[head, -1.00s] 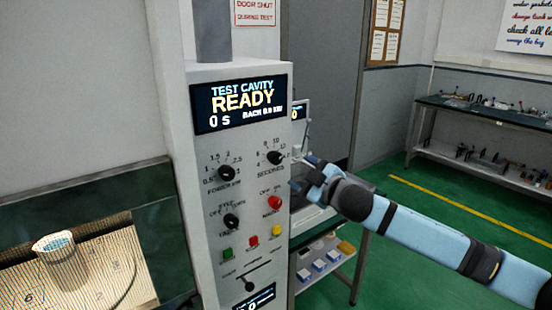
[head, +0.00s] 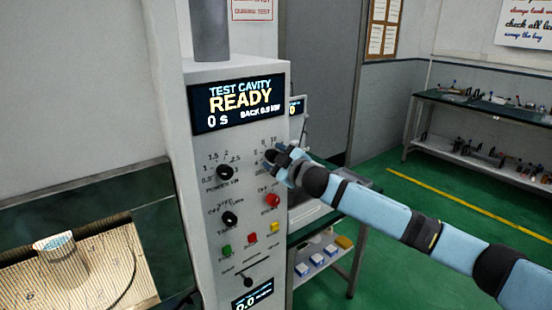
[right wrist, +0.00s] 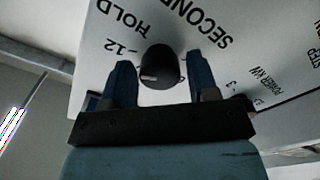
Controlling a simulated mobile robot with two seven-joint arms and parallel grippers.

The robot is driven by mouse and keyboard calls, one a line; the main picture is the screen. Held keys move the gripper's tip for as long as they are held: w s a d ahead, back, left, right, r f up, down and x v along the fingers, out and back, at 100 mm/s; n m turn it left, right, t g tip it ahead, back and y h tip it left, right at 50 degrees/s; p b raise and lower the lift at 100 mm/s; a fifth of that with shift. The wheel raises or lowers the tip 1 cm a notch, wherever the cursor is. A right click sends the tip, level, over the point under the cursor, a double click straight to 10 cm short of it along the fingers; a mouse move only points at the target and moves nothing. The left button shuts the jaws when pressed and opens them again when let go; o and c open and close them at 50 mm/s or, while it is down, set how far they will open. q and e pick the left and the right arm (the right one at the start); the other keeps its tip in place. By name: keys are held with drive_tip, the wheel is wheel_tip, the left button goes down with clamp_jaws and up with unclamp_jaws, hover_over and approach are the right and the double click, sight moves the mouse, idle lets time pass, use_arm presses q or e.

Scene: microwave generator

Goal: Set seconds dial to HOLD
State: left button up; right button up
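The seconds dial is a black round knob that shows in the right wrist view (right wrist: 159,68), with a light pointer mark at its lower left. The printed words HOLD, 12 and SECONDS stand around it, and the mark looks aimed near the 12 and HOLD side. My right gripper (right wrist: 159,82) is open, with one blue finger on each side of the knob and visible gaps. My left gripper is not in view.
Close by on the panel are the power knob (head: 224,172), another black knob (head: 229,218), a red knob (head: 272,200) and green, red and yellow buttons. The display (head: 238,103) reads READY, 0 s. A cup (head: 56,248) stands at the lower left.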

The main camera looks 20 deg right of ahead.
drive_tip(key=c, duration=0.6)
drive_tip(key=shift+m, duration=0.3)
drive_tip(key=shift+m+p, duration=2)
drive_tip(key=shift+m, duration=2.2)
drive_tip(key=o, duration=0.9)
